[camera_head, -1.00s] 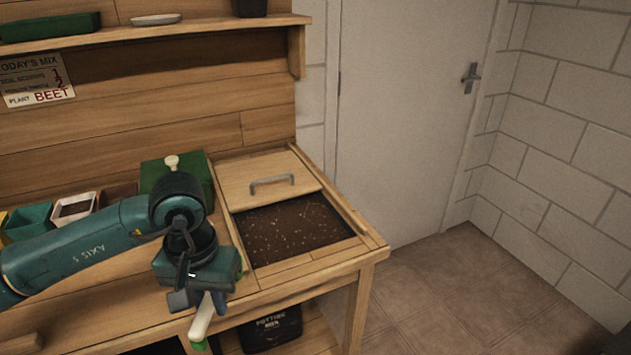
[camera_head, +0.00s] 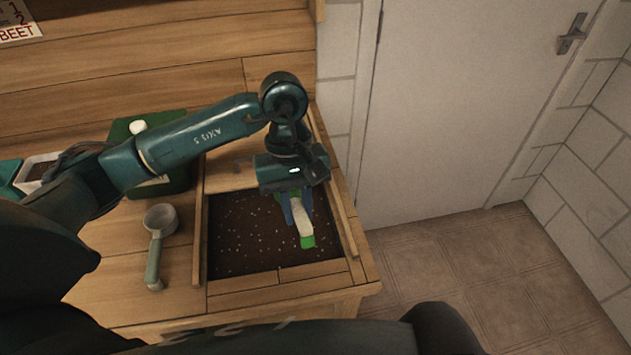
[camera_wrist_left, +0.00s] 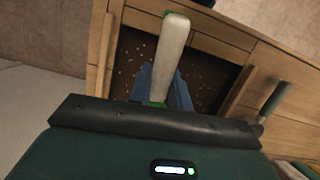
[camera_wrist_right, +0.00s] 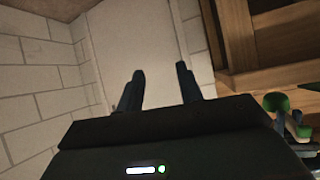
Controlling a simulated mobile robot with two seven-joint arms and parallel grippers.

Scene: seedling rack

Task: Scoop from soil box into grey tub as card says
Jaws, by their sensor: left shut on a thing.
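The soil box (camera_head: 280,278) is set into the right end of the bench, open at its near part with dark speckled soil (camera_head: 240,235) in it. My left gripper (camera_head: 296,208) is shut on a white-handled tool (camera_head: 303,221) with green ends, above the soil. The tool also shows in the left wrist view (camera_wrist_left: 172,48); its working end is hidden. A grey scoop (camera_head: 160,220) with a green handle lies left of the box. The card (camera_head: 18,22) is cut off; BEET shows. I cannot identify the grey tub. My right gripper (camera_wrist_right: 160,75) is open and empty.
A green box (camera_head: 125,128) with a white knob stands behind my left arm. The box lid (camera_head: 228,160) is pushed back. A door and open floor lie to the right.

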